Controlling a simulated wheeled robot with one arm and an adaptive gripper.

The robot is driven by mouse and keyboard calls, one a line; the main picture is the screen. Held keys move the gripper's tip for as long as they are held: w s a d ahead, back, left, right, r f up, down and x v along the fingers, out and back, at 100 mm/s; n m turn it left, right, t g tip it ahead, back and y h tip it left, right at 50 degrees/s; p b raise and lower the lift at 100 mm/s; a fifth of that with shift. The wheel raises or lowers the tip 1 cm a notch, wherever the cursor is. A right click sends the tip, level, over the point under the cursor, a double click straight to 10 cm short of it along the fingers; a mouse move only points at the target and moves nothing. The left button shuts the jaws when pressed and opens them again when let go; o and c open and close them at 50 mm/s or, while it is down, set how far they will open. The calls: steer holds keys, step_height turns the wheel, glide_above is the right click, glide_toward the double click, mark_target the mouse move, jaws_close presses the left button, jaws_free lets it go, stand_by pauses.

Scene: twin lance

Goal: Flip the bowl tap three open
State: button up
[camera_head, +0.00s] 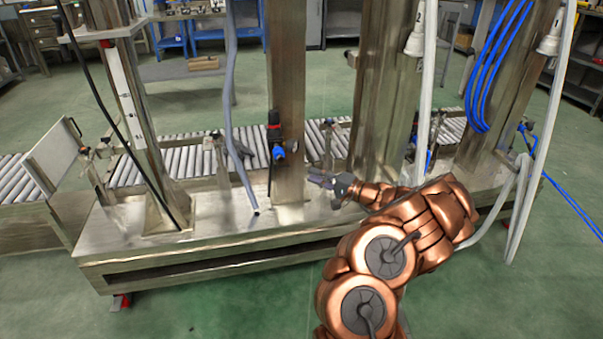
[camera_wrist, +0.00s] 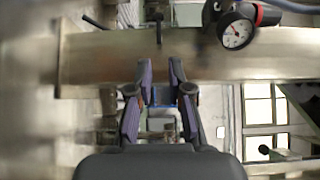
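I cannot single out bowl tap three with certainty. A steel post (camera_head: 287,90) stands at the middle of the head view and carries a dark fitting with a red top and a blue part (camera_head: 278,152). The post (camera_wrist: 100,58) crosses the wrist view sideways, with a gauge (camera_wrist: 235,33) at upper right. A small dark lever-like piece (camera_wrist: 158,30) shows above the fingertips; whether it is the tap is unclear. My gripper (camera_head: 318,180) is just right of the post, low above the bench. In the wrist view my gripper (camera_wrist: 160,66) is open, with nothing visible held between its fingers.
The steel bench (camera_head: 225,222) runs across the front, with a roller conveyor (camera_head: 190,160) behind. White hanging fittings marked 2 (camera_head: 415,42) and 1 (camera_head: 551,40) are at right. A grey hose (camera_head: 230,90) hangs left of the post. Blue hoses (camera_head: 490,70) hang at right.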

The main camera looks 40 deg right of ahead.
steer(key=shift+v, duration=1.2)
